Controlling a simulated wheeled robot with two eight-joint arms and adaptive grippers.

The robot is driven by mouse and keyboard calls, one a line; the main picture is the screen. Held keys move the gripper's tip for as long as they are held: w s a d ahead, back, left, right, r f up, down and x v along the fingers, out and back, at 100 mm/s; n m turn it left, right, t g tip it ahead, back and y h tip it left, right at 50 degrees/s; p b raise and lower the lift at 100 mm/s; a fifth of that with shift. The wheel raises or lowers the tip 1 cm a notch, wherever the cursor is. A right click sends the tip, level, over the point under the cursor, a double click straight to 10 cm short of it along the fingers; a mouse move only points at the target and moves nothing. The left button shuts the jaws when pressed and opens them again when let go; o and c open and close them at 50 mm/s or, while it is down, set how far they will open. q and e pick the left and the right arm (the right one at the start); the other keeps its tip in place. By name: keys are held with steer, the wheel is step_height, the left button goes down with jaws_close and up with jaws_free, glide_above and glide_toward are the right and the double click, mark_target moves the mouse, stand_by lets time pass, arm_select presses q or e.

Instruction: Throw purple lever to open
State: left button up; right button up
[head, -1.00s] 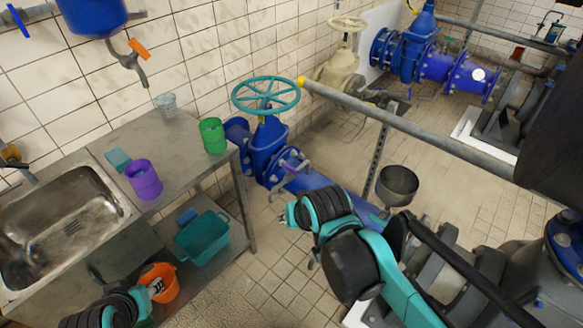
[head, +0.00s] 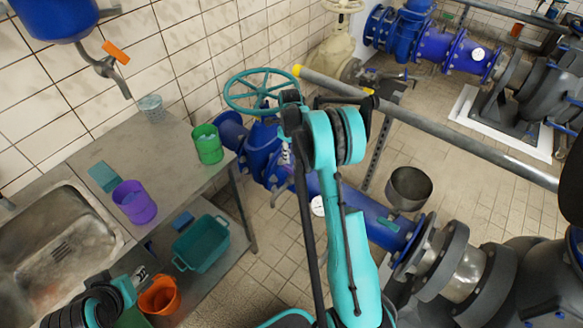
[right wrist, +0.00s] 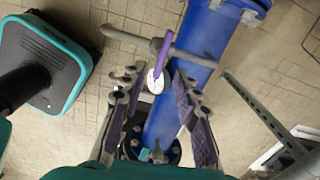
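The purple lever (right wrist: 161,59) shows in the right wrist view, on the blue pipe (right wrist: 185,85), beside a grey crossbar and above a round white tag. My right gripper (right wrist: 158,82) is open, with one finger on each side of the pipe in that view. The lever lies between and just beyond the fingertips, and I see no grip on it. In the head view my right arm (head: 335,180) covers the lever's area. My left gripper (head: 135,282) is at the lower left, and its fingers are too unclear to read.
A teal handwheel (head: 260,92) stands close behind my right arm. A grey rail (head: 440,138) with a yellow end crosses behind it. A steel table (head: 150,165) with a purple cup (head: 134,203) and green cup (head: 207,146) is on the left. A funnel (head: 410,187) stands right.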

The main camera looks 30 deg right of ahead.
mark_target(292, 169)
steer(key=shift+d+f+m, duration=0.2)
steer(key=shift+f+m, duration=0.05)
steer(key=shift+f, duration=0.25)
steer(key=shift+d+f+m, duration=0.2)
steer(key=shift+f+m, duration=0.05)
steer(key=shift+f, duration=0.2)
step_height(292, 169, down, 8)
steer(key=b, duration=0.3)
steer(key=shift+r, duration=0.2)
steer(key=shift+r, duration=0.1)
steer(key=shift+c, duration=0.4)
jaws_close()
